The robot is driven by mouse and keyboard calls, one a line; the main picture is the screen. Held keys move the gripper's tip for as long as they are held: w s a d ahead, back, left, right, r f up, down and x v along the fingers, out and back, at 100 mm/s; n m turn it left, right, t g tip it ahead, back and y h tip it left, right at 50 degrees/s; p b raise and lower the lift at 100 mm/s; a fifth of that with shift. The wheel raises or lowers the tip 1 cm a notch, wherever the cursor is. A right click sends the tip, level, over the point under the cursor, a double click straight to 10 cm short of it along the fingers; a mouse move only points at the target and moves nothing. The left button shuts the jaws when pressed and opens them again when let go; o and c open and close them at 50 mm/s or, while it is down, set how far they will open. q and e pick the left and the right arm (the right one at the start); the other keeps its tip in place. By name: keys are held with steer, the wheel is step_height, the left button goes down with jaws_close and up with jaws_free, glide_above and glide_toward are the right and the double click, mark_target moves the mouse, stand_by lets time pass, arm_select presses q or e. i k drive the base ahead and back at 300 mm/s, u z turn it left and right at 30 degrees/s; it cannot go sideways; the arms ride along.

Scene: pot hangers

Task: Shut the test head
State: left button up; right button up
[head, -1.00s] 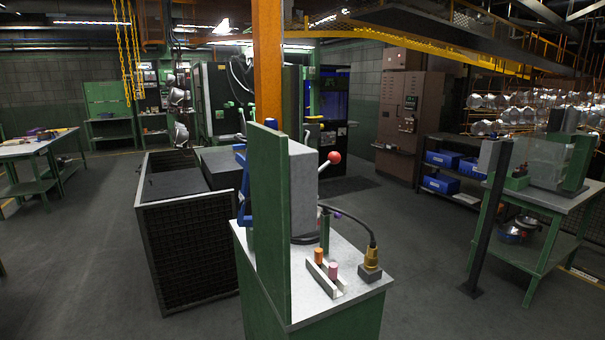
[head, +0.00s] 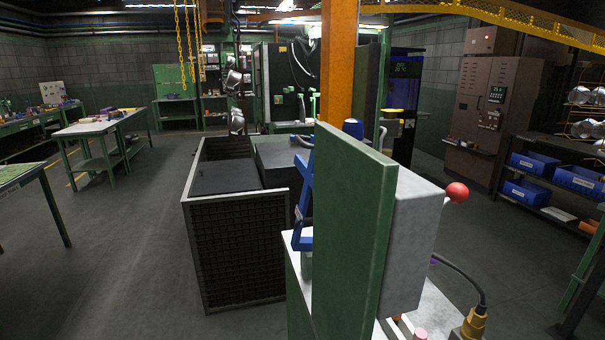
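A test stand with a white top (head: 433,306) stands close in front, right of the middle in the head view. An upright green panel (head: 352,240) rises from it and hides much of what is behind. Behind the panel's right edge is a grey box (head: 412,245) with a red ball knob (head: 457,192). A blue frame or lever (head: 304,200) shows at the panel's left side. I cannot tell which part is the test head or whether it is open. Neither of my grippers is in view.
A black mesh crate (head: 240,245) stands left of the stand, close to it. An orange post (head: 339,70) rises behind. Work tables (head: 90,128) stand far left, and a shelf with blue bins (head: 535,162) stands right. The floor at left is clear.

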mark_target(297, 243)
steer(key=i, duration=0.15)
steer(key=k, duration=1.3)
steer(key=z, duration=0.7)
steer(key=i, duration=1.7)
steer(key=u, duration=0.3)
